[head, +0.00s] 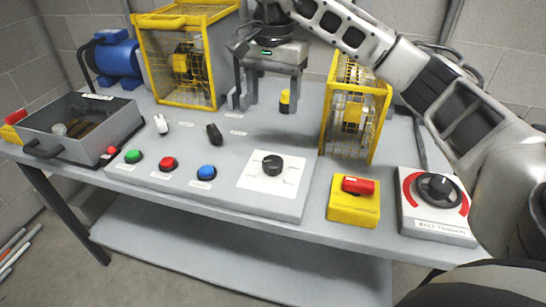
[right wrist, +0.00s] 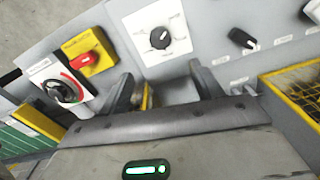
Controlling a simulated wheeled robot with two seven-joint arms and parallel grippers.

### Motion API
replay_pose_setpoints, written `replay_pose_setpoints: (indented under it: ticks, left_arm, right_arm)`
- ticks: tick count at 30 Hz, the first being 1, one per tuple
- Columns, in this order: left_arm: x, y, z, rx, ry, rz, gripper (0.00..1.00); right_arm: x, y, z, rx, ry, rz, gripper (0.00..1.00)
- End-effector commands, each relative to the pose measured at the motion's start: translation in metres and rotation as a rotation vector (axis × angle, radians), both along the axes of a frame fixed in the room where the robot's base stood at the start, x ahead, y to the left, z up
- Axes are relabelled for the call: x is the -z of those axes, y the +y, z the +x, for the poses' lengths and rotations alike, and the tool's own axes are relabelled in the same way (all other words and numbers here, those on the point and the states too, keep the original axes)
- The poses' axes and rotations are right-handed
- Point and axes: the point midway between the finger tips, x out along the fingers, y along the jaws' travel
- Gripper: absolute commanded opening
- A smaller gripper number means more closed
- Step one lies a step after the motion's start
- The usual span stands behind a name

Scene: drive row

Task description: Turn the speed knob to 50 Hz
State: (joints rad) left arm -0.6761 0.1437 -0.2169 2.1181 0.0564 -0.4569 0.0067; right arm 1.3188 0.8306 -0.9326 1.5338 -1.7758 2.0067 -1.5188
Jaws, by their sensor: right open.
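The speed knob (head: 272,163) is a black round knob with a light pointer mark, on a square white dial plate (head: 259,181) on the sloped grey panel. The dial's printing is too small to read. The knob also shows in the right wrist view (right wrist: 160,38), ahead of the fingers. My right gripper (head: 269,98) is open and empty, above and behind the knob and apart from it. In the right wrist view its two fingers (right wrist: 164,90) are spread wide. My left gripper is not in view.
Green (head: 133,156), red (head: 168,163) and blue (head: 206,172) buttons sit left of the dial. A yellow box with a red switch (head: 353,204) and a belt tension knob (head: 436,187) stand right. Yellow mesh guards (head: 183,58) (head: 352,112) stand behind.

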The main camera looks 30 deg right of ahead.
Motion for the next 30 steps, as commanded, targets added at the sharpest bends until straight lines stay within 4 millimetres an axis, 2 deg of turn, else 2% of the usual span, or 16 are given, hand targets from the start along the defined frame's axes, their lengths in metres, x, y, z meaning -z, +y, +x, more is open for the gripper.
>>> replay_pose_setpoints:
  ticks: [5, 7, 15, 21, 25, 30]
  left_arm:
    - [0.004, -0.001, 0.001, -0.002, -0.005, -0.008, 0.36]
    - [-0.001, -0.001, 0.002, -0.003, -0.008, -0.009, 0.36]
    - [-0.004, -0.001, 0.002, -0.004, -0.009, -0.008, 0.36]
    - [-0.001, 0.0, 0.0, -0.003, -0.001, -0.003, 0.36]
    - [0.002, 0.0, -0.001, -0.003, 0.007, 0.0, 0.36]
    - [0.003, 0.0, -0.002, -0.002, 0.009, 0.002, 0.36]
  right_arm:
    - [0.028, -0.001, -0.001, 0.0, 0.006, -0.003, 0.65]
    - [0.04, -0.001, -0.001, 0.001, 0.006, -0.003, 0.65]
    - [0.099, 0.0, -0.001, 0.0, 0.006, -0.001, 0.65]
    - [0.135, 0.0, -0.001, 0.0, 0.005, 0.0, 0.65]
    - [0.149, 0.0, -0.001, 0.0, 0.003, -0.001, 0.65]
    - [0.156, 0.0, 0.0, 0.0, 0.001, 0.001, 0.65]
